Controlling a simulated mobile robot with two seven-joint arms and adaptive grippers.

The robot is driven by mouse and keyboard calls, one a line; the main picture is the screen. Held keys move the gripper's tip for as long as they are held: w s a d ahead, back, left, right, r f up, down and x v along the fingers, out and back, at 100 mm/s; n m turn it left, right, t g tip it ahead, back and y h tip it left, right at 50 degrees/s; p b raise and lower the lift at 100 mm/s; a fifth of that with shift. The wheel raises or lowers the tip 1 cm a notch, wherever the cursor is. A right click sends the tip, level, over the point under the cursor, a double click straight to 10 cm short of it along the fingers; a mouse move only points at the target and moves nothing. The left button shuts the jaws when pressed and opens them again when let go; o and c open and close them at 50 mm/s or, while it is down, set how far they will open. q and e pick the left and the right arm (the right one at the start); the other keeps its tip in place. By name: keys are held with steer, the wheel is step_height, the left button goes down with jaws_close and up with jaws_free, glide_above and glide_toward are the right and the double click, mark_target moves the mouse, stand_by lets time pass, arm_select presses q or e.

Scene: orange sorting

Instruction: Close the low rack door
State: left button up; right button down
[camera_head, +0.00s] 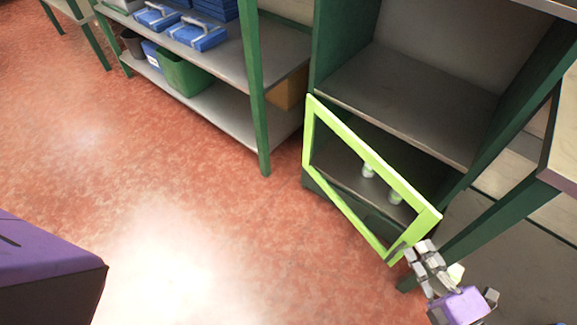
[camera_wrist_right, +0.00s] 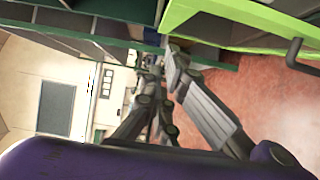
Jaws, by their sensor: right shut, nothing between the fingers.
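The low rack door (camera_head: 372,152) is a bright lime-green frame with a see-through middle. Its left edge is at the left post of the dark green rack, and its right edge stands out from the rack, so it is partly open. The door also shows in the right wrist view (camera_wrist_right: 240,20), with a dark handle (camera_wrist_right: 292,52). My right gripper (camera_head: 420,255) is shut and empty at the door's free right edge, by its lower corner. I cannot tell whether it touches the frame. Its fingers (camera_wrist_right: 172,65) appear close to the green frame in the wrist view. My left gripper is out of view.
Inside the rack, a grey shelf (camera_head: 410,95) sits above the door, and small pale items (camera_head: 368,170) show through it. A shelving unit (camera_head: 235,105) with blue boxes and a green bin (camera_head: 185,75) stands left. A table (camera_head: 562,150) is at right. The red floor in front is clear.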

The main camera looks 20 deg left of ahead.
steer(key=w+a, duration=0.1)
steer(key=w, duration=0.6)
steer(key=shift+b, duration=0.4)
